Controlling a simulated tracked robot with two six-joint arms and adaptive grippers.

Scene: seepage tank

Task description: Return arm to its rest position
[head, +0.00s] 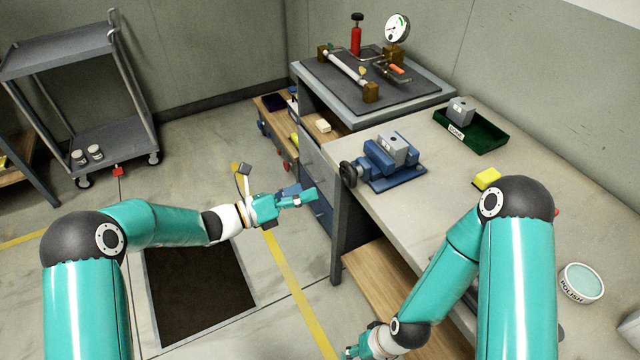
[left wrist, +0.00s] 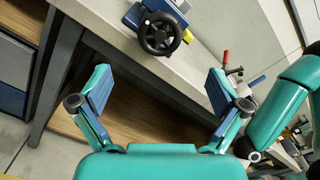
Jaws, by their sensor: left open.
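My left arm reaches in from the left in the head view. Its gripper (head: 302,196) hangs over the floor, left of the workbench front. In the left wrist view the left gripper (left wrist: 158,88) has its two fingers wide apart with nothing between them. Beyond the fingers are the bench edge and the blue vise's black handwheel (left wrist: 160,34), apart from the gripper. My right arm bends down in front of the bench. Its gripper (head: 358,350) is low at the bottom edge, partly cut off, so its fingers cannot be judged.
The blue vise (head: 392,170) holds a grey block on the bench (head: 455,205). A green tray (head: 480,133), yellow sponge (head: 487,178) and polish tin (head: 581,283) are also there. A grey cart (head: 75,80) stands at left. A dark floor mat (head: 200,290) lies below my left arm.

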